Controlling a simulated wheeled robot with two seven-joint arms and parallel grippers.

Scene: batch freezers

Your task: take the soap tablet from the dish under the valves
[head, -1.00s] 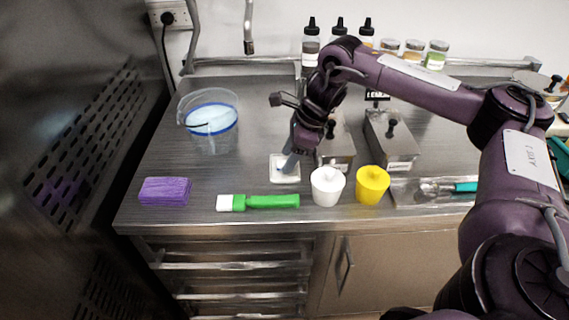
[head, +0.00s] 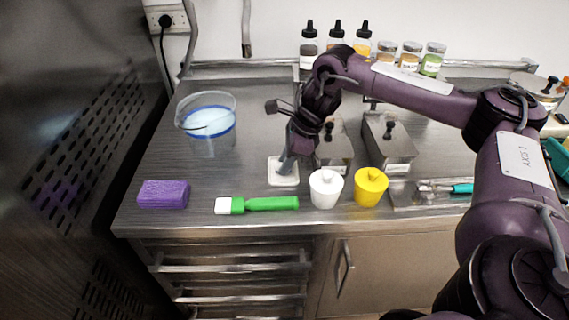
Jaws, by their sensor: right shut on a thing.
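The small white square dish (head: 292,181) lies on the steel counter, left of and behind a white valve part (head: 326,189) and a yellow one (head: 370,188). My right gripper (head: 286,167) reaches down into the dish, its fingertips low over the middle. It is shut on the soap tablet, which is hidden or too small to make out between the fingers. The valve parts stand beside the dish, not above it. My left gripper is not in view.
A green-handled brush (head: 270,203) and a purple sponge (head: 164,194) lie along the front edge. A clear bucket (head: 212,140) stands behind left. Steel lidded containers (head: 388,150) stand to the right, with a metal tray (head: 405,198) in front. Bottles (head: 309,50) line the back.

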